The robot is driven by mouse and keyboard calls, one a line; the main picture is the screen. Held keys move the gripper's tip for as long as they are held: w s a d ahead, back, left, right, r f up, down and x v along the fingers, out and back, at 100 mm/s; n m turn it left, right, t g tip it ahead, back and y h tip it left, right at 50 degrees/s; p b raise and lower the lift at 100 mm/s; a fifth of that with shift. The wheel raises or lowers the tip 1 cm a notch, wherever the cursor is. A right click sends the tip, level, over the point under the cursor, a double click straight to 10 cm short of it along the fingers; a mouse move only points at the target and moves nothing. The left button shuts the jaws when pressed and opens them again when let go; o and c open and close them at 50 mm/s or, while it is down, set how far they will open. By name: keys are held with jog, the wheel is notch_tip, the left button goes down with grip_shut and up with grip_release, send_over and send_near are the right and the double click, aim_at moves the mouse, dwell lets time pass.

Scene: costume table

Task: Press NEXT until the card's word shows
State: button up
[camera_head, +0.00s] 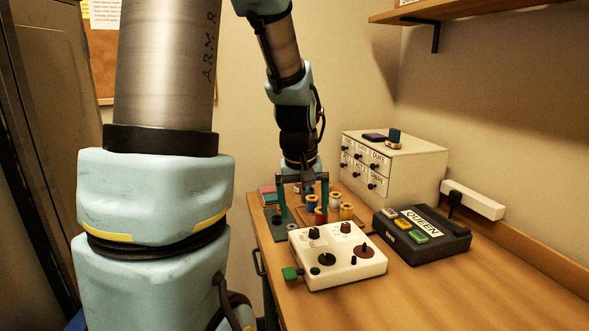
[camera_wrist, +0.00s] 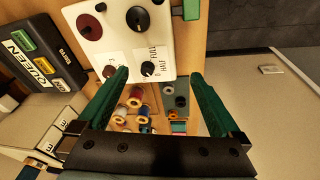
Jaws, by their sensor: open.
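The black word box (camera_head: 455,246) stands on the table at the right, with its display (camera_head: 422,225) reading QUEEN. It has a green button (camera_head: 418,237), a yellow button (camera_head: 403,224) and a small pale button (camera_head: 389,212); I cannot read which is NEXT. In the wrist view the word box (camera_wrist: 68,65) is at the upper left. My gripper (camera_head: 304,202) is open and empty, to the left of the word box and behind the white control box. I cannot make out a separate word card.
A white control box (camera_head: 337,262) with knobs and a green side piece stands between my gripper and the front edge. Thread spools (camera_head: 346,210) stand behind it. A white drawer cabinet (camera_head: 415,165) with word labels stands at the back. The front right tabletop is clear.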

jog(key=s+a+f+m, duration=0.1)
jog(key=s+a+f, duration=0.2)
jog(key=s+a, duration=0.6)
jog(key=shift+m+g+y, duration=0.3)
jog(key=shift+g, duration=0.1)
grip_shut()
dwell(0.8)
